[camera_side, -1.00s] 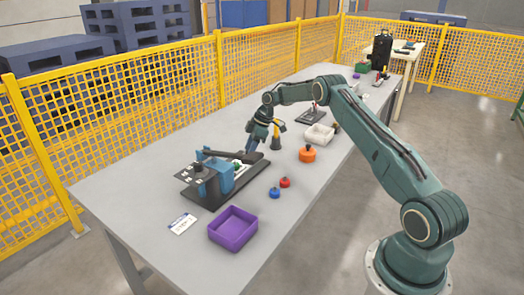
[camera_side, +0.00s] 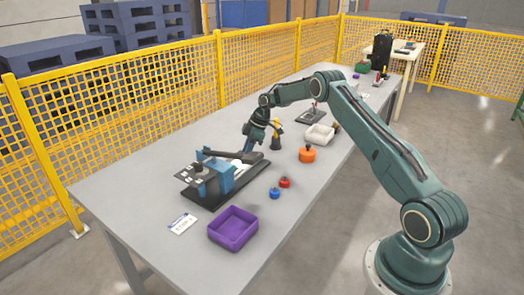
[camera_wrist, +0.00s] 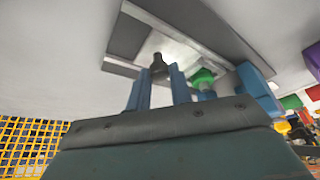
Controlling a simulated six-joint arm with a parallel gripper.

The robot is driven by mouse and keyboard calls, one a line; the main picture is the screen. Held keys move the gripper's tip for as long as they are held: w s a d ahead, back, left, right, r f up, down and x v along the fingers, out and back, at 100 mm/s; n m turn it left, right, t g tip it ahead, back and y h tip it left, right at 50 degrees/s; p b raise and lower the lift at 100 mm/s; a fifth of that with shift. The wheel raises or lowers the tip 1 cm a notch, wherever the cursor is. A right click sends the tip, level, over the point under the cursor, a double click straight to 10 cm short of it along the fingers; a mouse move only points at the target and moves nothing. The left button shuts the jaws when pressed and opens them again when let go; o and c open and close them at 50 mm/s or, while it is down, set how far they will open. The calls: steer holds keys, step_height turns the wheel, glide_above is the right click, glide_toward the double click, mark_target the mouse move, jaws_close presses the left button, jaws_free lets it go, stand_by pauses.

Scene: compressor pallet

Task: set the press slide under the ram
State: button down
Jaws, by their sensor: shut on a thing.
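The press (camera_side: 226,180) is a blue body on a dark base plate, with a dark bar across its top; its blue body also shows at the right in the wrist view (camera_wrist: 256,84). My gripper (camera_side: 246,149) is low at the press's far right end. In the wrist view my gripper's blue fingers (camera_wrist: 158,76) are shut on the black knob of the press slide (camera_wrist: 180,48), a pale plate on the dark base. A green piece (camera_wrist: 203,77) is to the right of the fingers, towards the press body. The ram is not clearly visible.
A purple tray (camera_side: 233,229), a white card (camera_side: 182,223), a blue knob (camera_side: 274,193) and a red knob (camera_side: 285,183) are near the press. An orange part (camera_side: 307,154) and a white bin (camera_side: 320,134) are to the right. A yellow fence (camera_side: 130,125) runs behind.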

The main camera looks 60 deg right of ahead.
steer(key=a, duration=0.8)
steer(key=shift+a, duration=0.35)
steer(key=c, duration=1.4)
jaws_free()
steer(key=shift+a, duration=0.1)
steer(key=shift+c, duration=0.2)
steer(key=shift+o, duration=0.8)
steer(key=shift+d, duration=0.2)
steer(key=shift+r, duration=0.1)
steer(key=shift+v, duration=0.8)
steer(key=v, duration=1.2)
